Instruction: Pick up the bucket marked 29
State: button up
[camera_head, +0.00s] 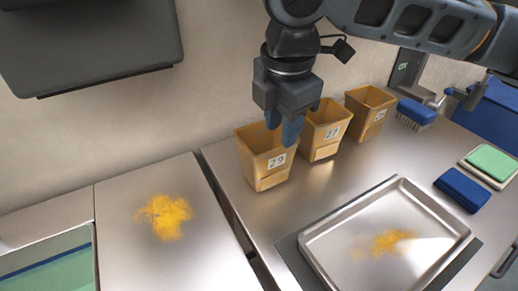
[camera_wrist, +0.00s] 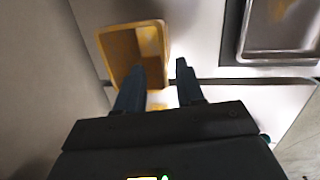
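The bucket marked 29 (camera_head: 264,164) is a tan, square, open-topped bucket, leftmost of the row on the steel counter by the wall. Its white label faces the front. My gripper (camera_head: 284,130) points down over its right part, with fingertips about at rim height in the head view. In the wrist view the bucket (camera_wrist: 151,38) stands upright in front of the fingers, and one finger overlaps its near rim. My gripper's fingers (camera_wrist: 156,80) are apart with a gap between them, and nothing is held. I cannot tell whether a finger touches the bucket.
A bucket marked 27 (camera_head: 323,131) stands close on the right, with another tan bucket (camera_head: 369,113) beyond. A steel tray (camera_head: 340,236) with yellow powder lies in front. A blue brush (camera_head: 416,113) and blue cloth (camera_head: 462,189) lie right. A gap (camera_head: 232,215) separates the counters.

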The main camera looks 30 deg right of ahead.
aim_at(279, 148)
jog(key=f, duration=0.6)
jog(key=shift+w+d+f+p, duration=0.1)
jog(key=shift+w+f+p, duration=0.2)
jog(key=shift+f+p, duration=0.1)
grip_shut()
dwell(0.3)
